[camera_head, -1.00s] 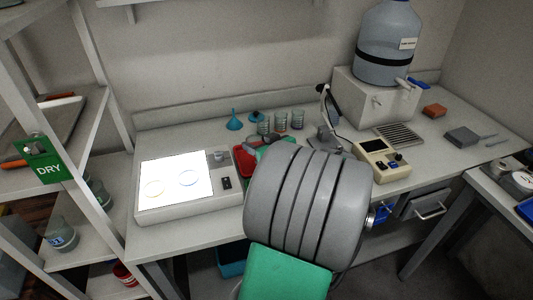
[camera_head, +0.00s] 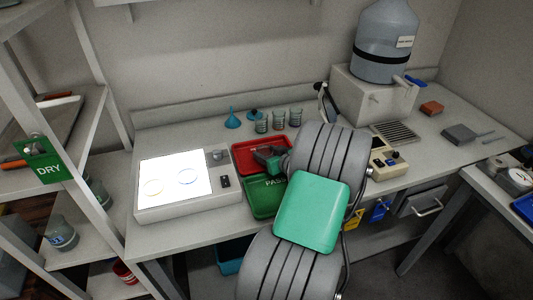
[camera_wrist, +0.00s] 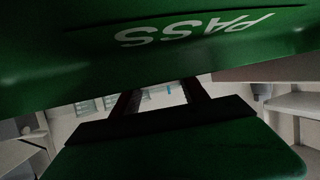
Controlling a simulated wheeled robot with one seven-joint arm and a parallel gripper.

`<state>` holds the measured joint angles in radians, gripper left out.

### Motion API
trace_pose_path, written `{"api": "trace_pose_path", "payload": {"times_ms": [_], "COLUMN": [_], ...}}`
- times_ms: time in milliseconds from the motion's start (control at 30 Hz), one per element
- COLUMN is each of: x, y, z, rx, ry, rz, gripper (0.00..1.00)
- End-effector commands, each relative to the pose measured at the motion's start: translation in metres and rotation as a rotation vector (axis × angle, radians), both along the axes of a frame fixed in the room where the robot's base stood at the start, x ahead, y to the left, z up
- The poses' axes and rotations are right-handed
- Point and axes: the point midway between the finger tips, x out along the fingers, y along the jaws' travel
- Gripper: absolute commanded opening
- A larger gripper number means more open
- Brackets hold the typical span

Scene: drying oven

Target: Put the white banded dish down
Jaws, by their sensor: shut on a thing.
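My gripper (camera_head: 270,160) is low over the bench at the inner edges of the red tray (camera_head: 248,146) and the green PASS tray (camera_head: 254,207). In the wrist view my gripper's dark fingers (camera_wrist: 163,97) stand a little apart, close to the green tray (camera_wrist: 60,50), whose PASS lettering is upside down. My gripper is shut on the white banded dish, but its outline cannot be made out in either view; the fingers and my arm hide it. My arm also covers the right side of the green tray.
A lit light box (camera_head: 150,205) left of the trays bears two ringed dishes. Several glass beakers (camera_head: 278,120) and a blue funnel (camera_head: 232,118) stand behind the trays. A cream instrument (camera_head: 385,163) and a large water bottle (camera_head: 385,45) are to the right.

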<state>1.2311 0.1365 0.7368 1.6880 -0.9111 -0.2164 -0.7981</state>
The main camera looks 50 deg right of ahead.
Motion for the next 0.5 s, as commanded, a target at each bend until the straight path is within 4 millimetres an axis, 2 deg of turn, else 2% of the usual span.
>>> {"api": "trace_pose_path", "payload": {"times_ms": [467, 500], "x": [-0.001, -0.002], "y": [0.002, 0.002], "z": [-0.016, -0.017], "rx": [0.008, 0.009], "ry": [0.007, 0.009], "rz": [-0.001, -0.002], "gripper": [0.13, 0.53]}}
